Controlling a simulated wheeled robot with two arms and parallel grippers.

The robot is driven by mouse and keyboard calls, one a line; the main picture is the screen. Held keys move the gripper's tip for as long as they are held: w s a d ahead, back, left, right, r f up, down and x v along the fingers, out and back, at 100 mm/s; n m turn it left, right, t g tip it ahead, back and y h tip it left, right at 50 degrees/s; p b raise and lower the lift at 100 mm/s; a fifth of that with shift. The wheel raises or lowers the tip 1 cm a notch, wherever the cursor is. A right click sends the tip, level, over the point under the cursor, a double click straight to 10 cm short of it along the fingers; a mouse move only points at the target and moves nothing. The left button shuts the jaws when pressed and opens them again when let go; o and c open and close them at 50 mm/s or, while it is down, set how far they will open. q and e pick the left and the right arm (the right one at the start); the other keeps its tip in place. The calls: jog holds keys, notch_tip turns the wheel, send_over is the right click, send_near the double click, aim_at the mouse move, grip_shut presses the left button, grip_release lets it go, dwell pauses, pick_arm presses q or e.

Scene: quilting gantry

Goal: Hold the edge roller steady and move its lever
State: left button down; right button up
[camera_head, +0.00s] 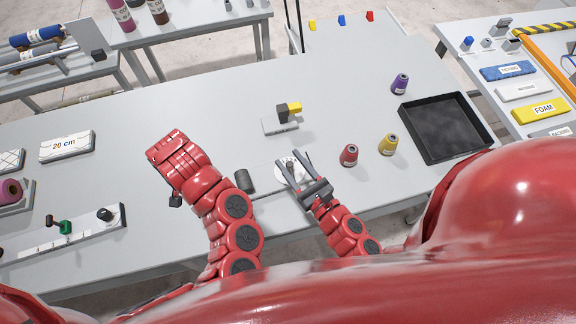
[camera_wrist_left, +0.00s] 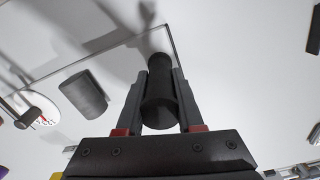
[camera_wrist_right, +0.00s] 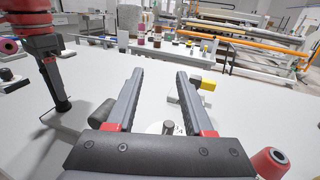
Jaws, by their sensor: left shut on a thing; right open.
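The edge roller shows as a pale plate with a dark grey roller (camera_head: 244,181) and a white round dial (camera_head: 286,165) to its right. My left gripper (camera_wrist_left: 161,80) is shut on a black upright handle (camera_wrist_left: 158,98); in the left wrist view the grey roller (camera_wrist_left: 85,94) lies to its left. In the head view my left arm mostly hides that grip. My right gripper (camera_head: 294,170) is open over the dial. In the right wrist view a short grey post (camera_wrist_right: 168,128), perhaps the lever, stands on the dial between the fingers, apart from them.
A small block with a yellow part (camera_head: 293,107) stands behind the dial. A red spool (camera_head: 349,155), a yellow spool (camera_head: 388,145) and a purple spool (camera_head: 400,84) stand to the right, near a black tray (camera_head: 404,111). A ruled fixture (camera_head: 85,235) lies at the left.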

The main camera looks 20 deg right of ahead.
pick_arm(q)
jog(key=shift+s+f, duration=0.1)
jog(key=shift+c, duration=2.3)
grip_release()
